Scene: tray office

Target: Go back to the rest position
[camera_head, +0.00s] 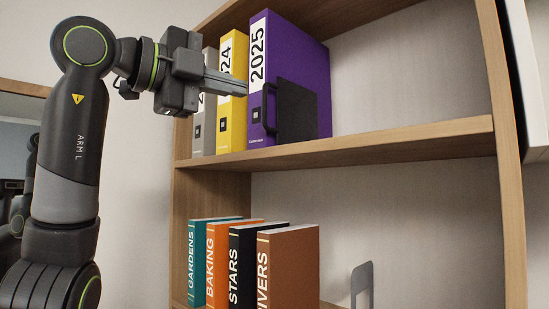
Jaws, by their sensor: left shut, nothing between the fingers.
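My left gripper (240,88) is raised in front of the upper shelf. Its fingers are shut and empty. The fingertips are in front of the yellow binder (233,110) marked "24" and end by the left edge of the purple binder (300,75) marked "2025"; I cannot tell whether they touch it. A grey binder (209,125) stands left of the yellow one, partly hidden by the gripper. My right gripper is not in view.
The wooden shelf (400,143) holds the binders upright, with a dark bookend (297,110) against the purple one. Below stand teal (197,265), orange (222,262), black (245,268) and brown (290,270) books. A grey bookend (361,285) stands apart to their right. Both shelves are clear at right.

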